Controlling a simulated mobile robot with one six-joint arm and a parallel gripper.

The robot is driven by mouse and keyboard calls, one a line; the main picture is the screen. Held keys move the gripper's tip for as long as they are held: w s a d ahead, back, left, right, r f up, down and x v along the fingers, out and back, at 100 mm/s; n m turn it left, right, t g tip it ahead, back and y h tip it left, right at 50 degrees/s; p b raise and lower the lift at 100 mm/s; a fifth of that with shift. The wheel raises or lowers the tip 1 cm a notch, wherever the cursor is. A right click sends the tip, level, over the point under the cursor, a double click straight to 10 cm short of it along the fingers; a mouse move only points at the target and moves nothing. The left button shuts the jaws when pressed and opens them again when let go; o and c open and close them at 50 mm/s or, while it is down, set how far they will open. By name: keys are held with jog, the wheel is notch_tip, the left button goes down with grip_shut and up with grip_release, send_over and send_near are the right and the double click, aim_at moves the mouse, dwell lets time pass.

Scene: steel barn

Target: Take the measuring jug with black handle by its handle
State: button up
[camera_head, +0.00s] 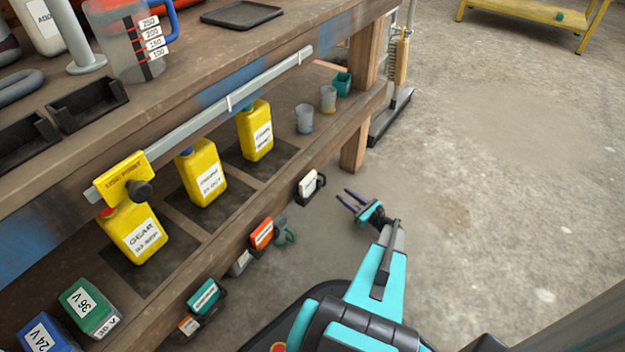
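A clear measuring jug (122,52) stands upright on the workbench top at the upper left. It has black and red marks and white labels reading 100 to 250. Its handle (173,20) is blue; no jug with a black handle shows in this view. My gripper (343,194) is in front of the bench, over the concrete floor, right of and well below the jug. Its two dark fingers are apart with nothing between them.
The workbench (205,75) has a rail along its front edge. Yellow bottles (203,172) and small cups (304,119) stand on the lower shelf. A black tray (241,14) lies on top. The floor at right is clear up to a yellow bench (530,14).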

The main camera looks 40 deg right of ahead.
jog(key=w+b, duration=0.1)
jog(key=w, duration=0.3)
jog(key=shift+f, duration=0.1)
jog(key=shift+w, duration=0.6)
jog(key=shift+w+b, duration=0.15)
jog(key=shift+b, duration=0.2)
jog(key=shift+w+a+b, duration=0.1)
jog(key=shift+w+b, duration=0.65)
jog(key=shift+w, duration=0.15)
jog(key=shift+w+b, duration=0.75)
jog(key=shift+w, duration=0.8)
grip_shut()
